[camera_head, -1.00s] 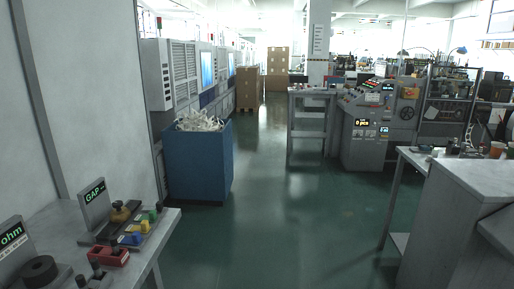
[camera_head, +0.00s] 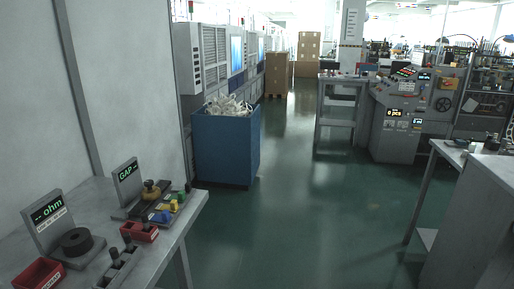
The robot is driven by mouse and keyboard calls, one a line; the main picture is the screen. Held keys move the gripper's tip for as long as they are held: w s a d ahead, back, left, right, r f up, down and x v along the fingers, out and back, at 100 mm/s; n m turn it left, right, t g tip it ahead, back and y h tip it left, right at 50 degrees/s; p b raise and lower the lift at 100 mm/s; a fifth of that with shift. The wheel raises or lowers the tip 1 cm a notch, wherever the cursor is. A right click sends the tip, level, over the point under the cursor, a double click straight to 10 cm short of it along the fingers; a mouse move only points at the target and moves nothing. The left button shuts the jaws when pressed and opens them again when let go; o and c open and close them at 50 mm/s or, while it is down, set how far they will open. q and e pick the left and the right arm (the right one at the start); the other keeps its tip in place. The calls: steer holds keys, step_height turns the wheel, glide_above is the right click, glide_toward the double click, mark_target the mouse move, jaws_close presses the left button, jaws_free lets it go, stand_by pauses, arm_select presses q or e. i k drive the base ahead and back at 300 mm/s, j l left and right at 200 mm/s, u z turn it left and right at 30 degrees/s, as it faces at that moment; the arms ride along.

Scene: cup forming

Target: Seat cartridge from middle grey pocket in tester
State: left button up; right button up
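A bench (camera_head: 187,225) stands at the left. On it is a tester with a tilted "ohm" display (camera_head: 47,213) and a round black part (camera_head: 77,241) in front of it. Behind it is a second station with a "GAP" display (camera_head: 127,181) and yellow, blue and green parts. A narrow grey holder (camera_head: 122,268) at the bench's front edge carries dark-topped pieces that look like cartridges. Its pockets are too small to tell apart clearly. Neither of my grippers is in view.
Red trays lie on the bench, one by the holder (camera_head: 140,232) and one at the lower left (camera_head: 38,272). A blue bin (camera_head: 226,150) of white scraps stands beyond. The green floor (camera_head: 310,220) is clear up to a right-hand table (camera_head: 445,150).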

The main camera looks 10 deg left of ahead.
mark_target(49, 221)
steer(key=u, duration=1.25)
